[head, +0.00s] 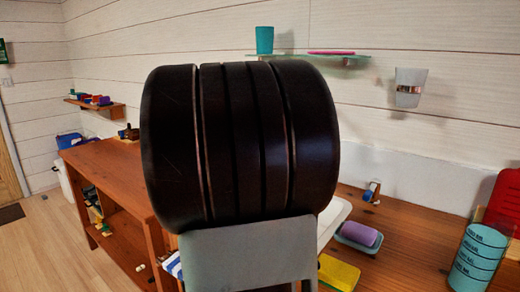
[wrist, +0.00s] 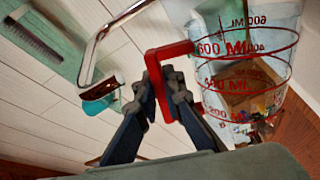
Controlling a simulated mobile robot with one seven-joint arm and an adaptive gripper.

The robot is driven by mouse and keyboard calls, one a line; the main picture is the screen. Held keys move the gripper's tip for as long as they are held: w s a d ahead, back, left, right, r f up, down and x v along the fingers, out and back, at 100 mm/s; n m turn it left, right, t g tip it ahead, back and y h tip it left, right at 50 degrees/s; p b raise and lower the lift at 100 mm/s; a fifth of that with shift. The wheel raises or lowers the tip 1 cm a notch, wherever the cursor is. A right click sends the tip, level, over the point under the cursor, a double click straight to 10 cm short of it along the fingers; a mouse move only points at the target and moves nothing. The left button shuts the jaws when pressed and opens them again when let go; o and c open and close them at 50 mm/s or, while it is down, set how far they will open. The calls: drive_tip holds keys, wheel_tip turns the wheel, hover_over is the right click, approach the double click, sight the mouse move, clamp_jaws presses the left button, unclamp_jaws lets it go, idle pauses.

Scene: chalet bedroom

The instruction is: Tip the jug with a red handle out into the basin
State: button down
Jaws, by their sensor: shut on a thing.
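My gripper (wrist: 165,85) is shut on the red handle of the clear jug (wrist: 262,75), which has red rings and ML marks. The jug is beside the fingers at the right of the wrist view. The wall boards run aslant to its rings there, so it looks tilted; whether anything is inside is unclear. In the head view my dark arm hides the gripper and the jug. A white rim (head: 334,222), seemingly the basin's, shows beside the arm on the wooden counter; the rest is hidden.
On the counter (head: 415,235) are a purple block (head: 358,234) in a dish, a yellow sponge (head: 338,272) and a teal marked container (head: 478,256). A curved chrome pipe (wrist: 88,55) is close to the jug. A wall shelf (head: 340,58) holds a teal cup (head: 264,40).

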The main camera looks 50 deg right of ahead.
drive_tip(key=shift+s+d+m+b, duration=0.35)
drive_tip(key=shift+s+m+b, duration=0.35)
drive_tip(key=shift+b, duration=0.75)
drive_tip(key=shift+s, duration=0.1)
drive_tip(key=shift+w+a+n, duration=0.25)
drive_tip(key=shift+w+n, duration=0.2)
drive_tip(key=shift+w, duration=0.1)
drive_tip(key=shift+w+a+n, duration=0.2)
drive_tip(key=shift+w+n, duration=0.25)
drive_tip(key=shift+w, duration=0.05)
